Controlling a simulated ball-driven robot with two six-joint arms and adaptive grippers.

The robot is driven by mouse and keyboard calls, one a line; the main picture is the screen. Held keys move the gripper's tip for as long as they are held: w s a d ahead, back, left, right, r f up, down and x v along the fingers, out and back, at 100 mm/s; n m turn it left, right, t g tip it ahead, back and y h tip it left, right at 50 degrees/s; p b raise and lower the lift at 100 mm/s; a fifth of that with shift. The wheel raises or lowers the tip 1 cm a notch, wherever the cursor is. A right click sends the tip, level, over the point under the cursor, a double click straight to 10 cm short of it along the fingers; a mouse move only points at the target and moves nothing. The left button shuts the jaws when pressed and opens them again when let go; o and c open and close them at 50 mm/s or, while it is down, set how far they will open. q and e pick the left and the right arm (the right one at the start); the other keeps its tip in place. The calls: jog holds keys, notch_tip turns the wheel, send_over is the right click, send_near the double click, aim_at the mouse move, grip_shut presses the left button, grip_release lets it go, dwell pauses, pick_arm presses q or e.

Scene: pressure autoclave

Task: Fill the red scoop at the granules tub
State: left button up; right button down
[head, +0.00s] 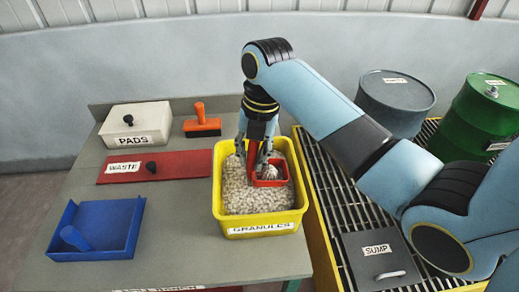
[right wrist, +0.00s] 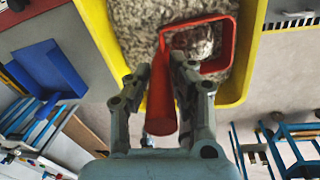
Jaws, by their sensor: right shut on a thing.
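The yellow granules tub (head: 216,205) stands on the grey bench, filled with pale granules (head: 240,195). The red scoop (head: 275,183) is inside the tub's outline, near its right wall, and holds some granules. My right gripper (head: 254,150) points down over the tub and is shut on the scoop's handle. In the right wrist view the red handle (right wrist: 162,95) lies between the fingers of my right gripper (right wrist: 180,75), and the scoop's pan (right wrist: 232,50) is over the granules. I cannot tell whether the pan touches them. My left gripper is not in view.
Left of the tub are a blue dustpan (head: 108,212), a red waste lid (head: 185,165), a white pads box (head: 135,115) and an orange-handled tool (head: 201,122). Right of the bench is a grated platform (head: 335,190) with a sump lid (head: 375,255), a grey drum (head: 395,100) and a green drum (head: 480,115).

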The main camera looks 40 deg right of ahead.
jog(key=shift+w+a+r+h+p, duration=0.1)
jog(key=shift+r+h+p, duration=0.05)
jog(key=shift+r+p, duration=0.35)
jog(key=shift+w+a+r+h+p, duration=0.1)
jog(key=shift+r+h+p, duration=0.05)
jog(key=shift+r+p, duration=0.35)
notch_tip(320, 180, up, 8)
jog(key=w+a+p, duration=0.1)
jog(key=a+p, duration=0.1)
jog(key=p, duration=0.2)
jog(key=shift+w+a+f+g+h, duration=0.15)
jog(key=shift+w+a+g+h, duration=0.15)
jog(key=shift+g+h, duration=0.1)
